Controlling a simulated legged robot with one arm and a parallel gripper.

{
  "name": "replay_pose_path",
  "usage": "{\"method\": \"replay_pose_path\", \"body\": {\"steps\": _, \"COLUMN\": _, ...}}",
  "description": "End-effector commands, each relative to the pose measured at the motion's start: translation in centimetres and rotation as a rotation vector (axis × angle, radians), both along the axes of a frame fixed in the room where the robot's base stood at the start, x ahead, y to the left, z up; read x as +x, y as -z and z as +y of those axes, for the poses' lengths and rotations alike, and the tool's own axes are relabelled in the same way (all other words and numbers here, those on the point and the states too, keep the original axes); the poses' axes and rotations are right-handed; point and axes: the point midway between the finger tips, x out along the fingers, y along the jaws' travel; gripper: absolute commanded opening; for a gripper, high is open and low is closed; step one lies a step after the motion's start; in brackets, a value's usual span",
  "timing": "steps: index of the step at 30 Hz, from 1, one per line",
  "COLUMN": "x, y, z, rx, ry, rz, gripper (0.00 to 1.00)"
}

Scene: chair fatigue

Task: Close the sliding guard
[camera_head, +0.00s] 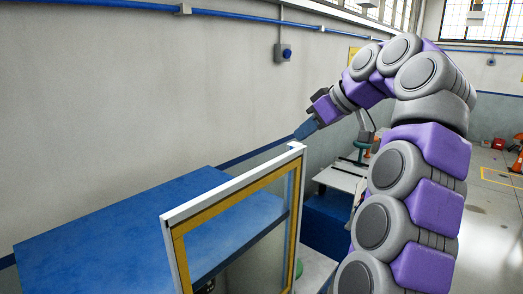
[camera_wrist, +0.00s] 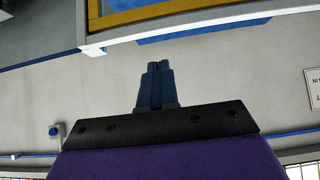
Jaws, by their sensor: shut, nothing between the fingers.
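The sliding guard (camera_head: 228,188) is a clear panel in a white frame with a yellow inner border. It stands upright in the lower middle of the head view, beside a blue machine top. In the wrist view, its white and yellow edge (camera_wrist: 190,26) runs across the top. My gripper (camera_head: 300,134) is near the guard's upper right corner in the head view. Its blue fingers are shut and empty. In the wrist view, the gripper (camera_wrist: 157,66) points toward the guard's edge, with a visible gap. My arm hides part of the area right of the guard.
The blue machine top (camera_head: 120,235) lies left of and behind the guard. A grey wall (camera_head: 130,90) with blue piping rises behind. A light table (camera_head: 340,178) stands beyond the guard's right corner. Open floor (camera_head: 490,235) shows at the far right.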

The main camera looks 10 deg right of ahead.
Motion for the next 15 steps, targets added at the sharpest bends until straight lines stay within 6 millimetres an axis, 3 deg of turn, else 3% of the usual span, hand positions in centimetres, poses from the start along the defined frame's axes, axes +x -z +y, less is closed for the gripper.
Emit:
{"method": "replay_pose_path", "body": {"steps": 4, "x": 0.3, "y": 0.3, "z": 1.1, "rx": -0.004, "ry": -0.007, "rz": 0.001, "gripper": 0.00}}
{"method": "replay_pose_path", "body": {"steps": 15, "x": 2.9, "y": 3.4, "z": 4.1, "rx": -0.012, "ry": -0.009, "rz": 0.006, "gripper": 0.00}}
